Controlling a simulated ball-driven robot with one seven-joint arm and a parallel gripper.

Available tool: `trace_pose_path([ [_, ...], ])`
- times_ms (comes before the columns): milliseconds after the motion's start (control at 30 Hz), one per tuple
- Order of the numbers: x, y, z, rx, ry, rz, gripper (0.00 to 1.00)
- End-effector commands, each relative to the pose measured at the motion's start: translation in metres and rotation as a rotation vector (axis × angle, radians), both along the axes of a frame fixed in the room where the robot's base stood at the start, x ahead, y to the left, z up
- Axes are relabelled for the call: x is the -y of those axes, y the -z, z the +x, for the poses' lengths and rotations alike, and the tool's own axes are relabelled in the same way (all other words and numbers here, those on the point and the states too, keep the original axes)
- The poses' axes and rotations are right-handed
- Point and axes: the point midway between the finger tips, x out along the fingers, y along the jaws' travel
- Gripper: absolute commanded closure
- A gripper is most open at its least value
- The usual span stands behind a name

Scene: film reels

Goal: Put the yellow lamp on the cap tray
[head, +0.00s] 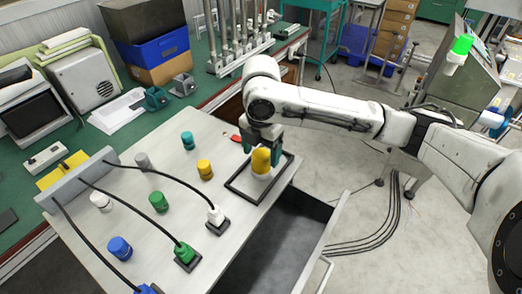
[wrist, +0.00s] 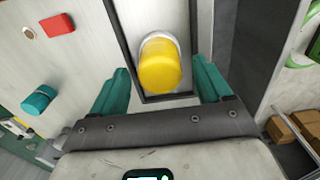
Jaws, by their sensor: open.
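The yellow lamp (head: 261,160), a rounded yellow dome on a pale silver base, stands inside the black rim of the cap tray (head: 240,194). In the wrist view the lamp (wrist: 160,66) is between my two teal fingers, with a gap on each side. My gripper (head: 262,143) is open around or just above it and holds nothing. The tray's dark rim (wrist: 121,40) also shows in the wrist view. I cannot tell exactly how far down the fingers reach beside the lamp.
Another yellow piece (head: 204,170) stands left of the tray, among teal, green, grey, white and blue ones. Cabled white (head: 215,214) and green (head: 184,252) pieces sit on black bases nearby. A red block (wrist: 58,24) lies beside the tray. An open drawer (head: 270,245) juts out below.

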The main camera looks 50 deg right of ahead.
Motion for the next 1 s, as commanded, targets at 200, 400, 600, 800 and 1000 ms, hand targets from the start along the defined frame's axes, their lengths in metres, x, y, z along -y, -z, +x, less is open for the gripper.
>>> trace_pose_path([
  [200, 0.000, -0.032, 0.001, 0.004, -0.001, -0.002, 0.22],
  [400, 0.000, -0.074, 0.001, 0.004, -0.003, -0.002, 0.22],
  [600, 0.000, -0.107, 0.001, 0.003, -0.001, -0.003, 0.22],
  [800, 0.000, -0.120, 0.000, 0.000, -0.001, -0.001, 0.22],
  [1000, 0.000, -0.121, 0.000, 0.000, 0.000, 0.000, 0.22],
])
